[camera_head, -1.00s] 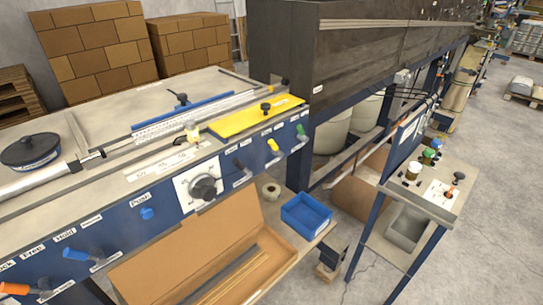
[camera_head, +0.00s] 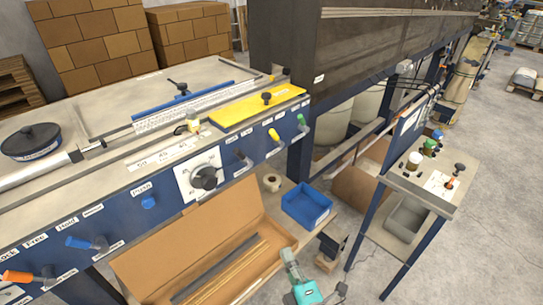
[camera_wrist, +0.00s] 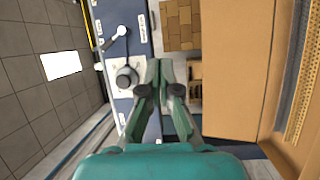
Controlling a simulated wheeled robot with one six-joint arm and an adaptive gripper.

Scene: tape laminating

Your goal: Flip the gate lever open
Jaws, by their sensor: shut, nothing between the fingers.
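Several levers stick out of the blue front panel (camera_head: 130,207) of the machine: an orange one (camera_head: 18,277), a blue one (camera_head: 79,242), a black one (camera_head: 239,154), a yellow one (camera_head: 274,135) and a green one (camera_head: 301,121). I cannot read a gate label, so I cannot tell which is the gate lever. My gripper (camera_head: 287,252) is at the bottom, in front of the cardboard box and apart from the levers. In the wrist view its fingers (camera_wrist: 160,64) are together and empty. A black dial (camera_wrist: 127,78) shows beside them, on the panel.
A long open cardboard box (camera_head: 140,268) stands below the panel. A blue bin (camera_head: 307,204) and a tape roll (camera_head: 271,182) sit to its right. A control stand (camera_head: 425,178) is at the right. Open floor lies before it.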

